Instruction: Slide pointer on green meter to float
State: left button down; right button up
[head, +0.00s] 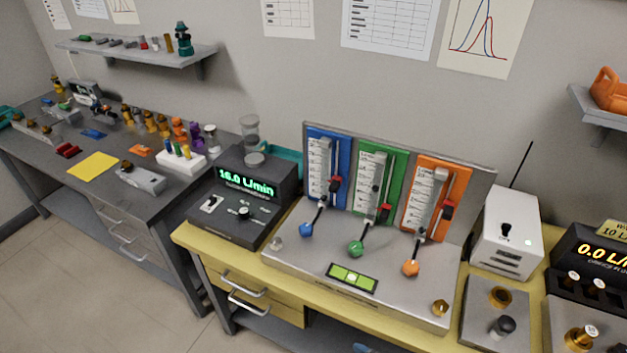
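The green meter (366,160) stands upright in the middle of a grey panel, between a blue and an orange meter. It has a white scale and a dark vertical tube. Its red-and-black pointer (385,213) sits low on its right side. A small dark float seems to show in the tube (375,187), but it is too small to be sure. A green ball knob (357,248) on a rod is below the meter. Neither of my grippers shows in the head view.
The blue meter (322,170) and orange meter (428,190) have similar red pointers and ball knobs. A black box with a green display (247,186) is left of the panel. A white box (508,230) with an antenna is right. The steel base front (320,255) is mostly clear.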

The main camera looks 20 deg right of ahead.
aim_at(385, 209)
jog(key=k+z, duration=0.15)
jog(key=z, duration=1)
